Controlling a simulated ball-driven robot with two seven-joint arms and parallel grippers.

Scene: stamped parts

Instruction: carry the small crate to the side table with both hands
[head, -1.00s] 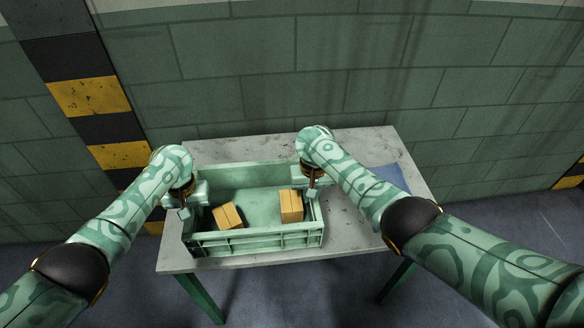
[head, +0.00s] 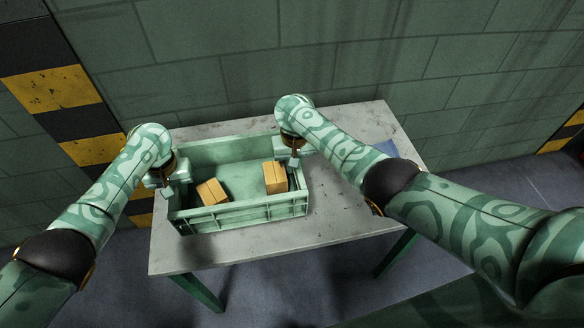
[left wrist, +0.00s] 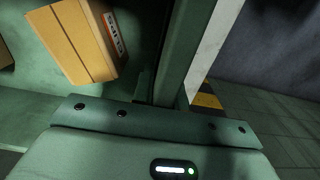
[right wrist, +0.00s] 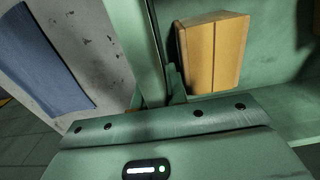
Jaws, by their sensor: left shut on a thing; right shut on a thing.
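The small green crate (head: 242,214) is over the grey-topped table (head: 330,222), upright, with two brown boxes inside. One box (head: 212,192) lies turned at the left, and it also shows in the left wrist view (left wrist: 78,40). The other box (head: 275,178) is at the right, and it shows in the right wrist view (right wrist: 212,55). My left gripper (head: 168,181) is shut on the crate's left wall. My right gripper (head: 291,155) is shut on its right wall. The fingertips are mostly hidden. I cannot tell whether the crate touches the tabletop.
A flat blue thing (head: 386,148) lies on the tabletop at the right, partly behind my right arm; it also shows in the right wrist view (right wrist: 40,60). The tabletop is bare in front of the crate. A green block wall (head: 330,70) stands behind the table.

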